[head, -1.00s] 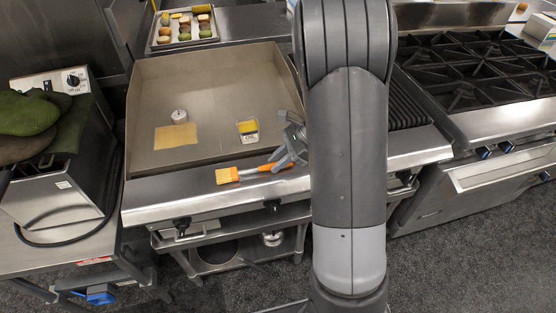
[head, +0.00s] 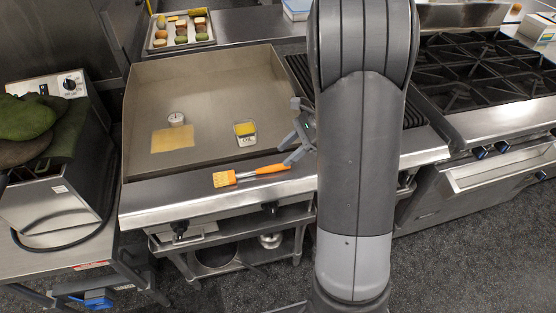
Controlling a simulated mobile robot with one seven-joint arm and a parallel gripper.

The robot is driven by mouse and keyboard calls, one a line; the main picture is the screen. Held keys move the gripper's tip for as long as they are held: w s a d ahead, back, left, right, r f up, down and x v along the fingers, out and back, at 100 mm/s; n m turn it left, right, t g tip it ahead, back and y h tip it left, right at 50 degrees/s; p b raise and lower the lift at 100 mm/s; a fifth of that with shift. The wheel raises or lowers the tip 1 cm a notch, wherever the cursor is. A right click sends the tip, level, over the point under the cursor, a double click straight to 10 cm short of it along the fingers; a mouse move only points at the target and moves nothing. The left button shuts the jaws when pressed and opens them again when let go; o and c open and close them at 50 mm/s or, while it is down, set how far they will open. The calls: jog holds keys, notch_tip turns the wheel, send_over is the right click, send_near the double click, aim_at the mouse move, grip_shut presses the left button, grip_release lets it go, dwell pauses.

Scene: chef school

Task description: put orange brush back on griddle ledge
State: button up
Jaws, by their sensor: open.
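The orange brush (head: 258,172) lies flat on the steel front ledge of the griddle (head: 160,200). My gripper (head: 287,135) is open, to the right of and above the handle's right end. Its lower finger appears close to the handle tip in the picture; I cannot tell whether they touch.
A tray of food (head: 180,31) stands behind. The burner range (head: 485,75) is at right. The ledge's left part is clear.

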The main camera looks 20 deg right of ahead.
jog(key=v, duration=0.6)
jog(key=s+a+r+n+t+h, duration=0.2)
jog(key=s+r+n, duration=0.4)
jog(key=s+n, duration=0.3)
jog(key=s+a+r+n+t+h, duration=0.3)
jog(key=s+a+r+n+h, duration=0.2)
jog(key=s+n, duration=0.4)
jog(key=shift+s+r+t+h, duration=0.3)
jog(key=shift+s+r+h, duration=0.35)
jog(key=shift+s+h, duration=0.25)
jog(key=shift+a, duration=0.15)
